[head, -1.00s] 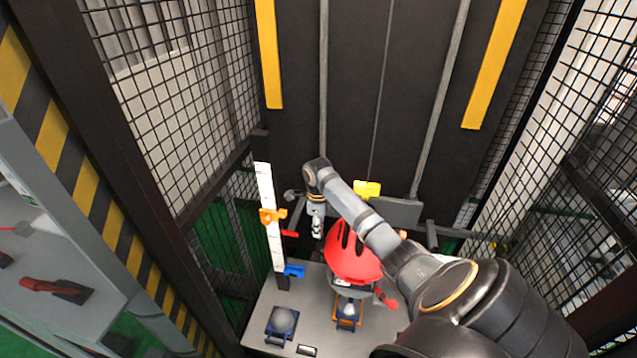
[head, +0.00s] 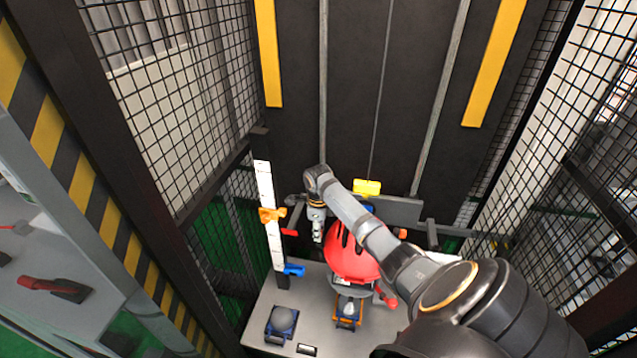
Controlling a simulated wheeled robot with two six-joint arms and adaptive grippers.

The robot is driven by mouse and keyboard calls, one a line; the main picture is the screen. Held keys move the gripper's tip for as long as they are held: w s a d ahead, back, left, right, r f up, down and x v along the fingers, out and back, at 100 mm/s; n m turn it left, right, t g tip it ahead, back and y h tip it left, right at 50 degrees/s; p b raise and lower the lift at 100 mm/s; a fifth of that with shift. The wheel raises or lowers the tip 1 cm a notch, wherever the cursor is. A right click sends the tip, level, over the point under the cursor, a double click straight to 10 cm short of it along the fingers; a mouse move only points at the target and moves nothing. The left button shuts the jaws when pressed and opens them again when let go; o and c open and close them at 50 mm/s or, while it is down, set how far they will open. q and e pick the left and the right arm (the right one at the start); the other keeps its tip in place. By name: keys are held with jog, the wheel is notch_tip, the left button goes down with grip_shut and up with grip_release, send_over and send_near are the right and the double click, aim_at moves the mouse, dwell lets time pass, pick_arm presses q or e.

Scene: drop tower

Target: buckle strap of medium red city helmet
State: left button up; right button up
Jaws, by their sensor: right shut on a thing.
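The red helmet (head: 350,254) with dark vents sits on a stand over the grey table, partly covered by my right arm. My right gripper (head: 318,238) points down at the helmet's left edge and is shut. What lies between its fingertips is too small to make out; it is at the helmet's side. The strap and buckle cannot be made out. My left gripper is not in view.
A white upright scale (head: 265,195) with orange and blue sliders stands left of the helmet. A dark block with a grey dome (head: 283,320) sits at the table's front left. Mesh walls close in both sides. A yellow block (head: 367,187) is behind.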

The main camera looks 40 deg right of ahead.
jog(key=shift+f, duration=0.2)
jog(key=shift+f+p, duration=0.1)
jog(key=shift+p, duration=0.2)
dwell(0.3)
jog(key=o, duration=0.8)
jog(key=shift+f, duration=0.1)
jog(key=shift+o, duration=0.2)
notch_tip(320, 180, up, 12)
jog(key=shift+s+a, duration=0.1)
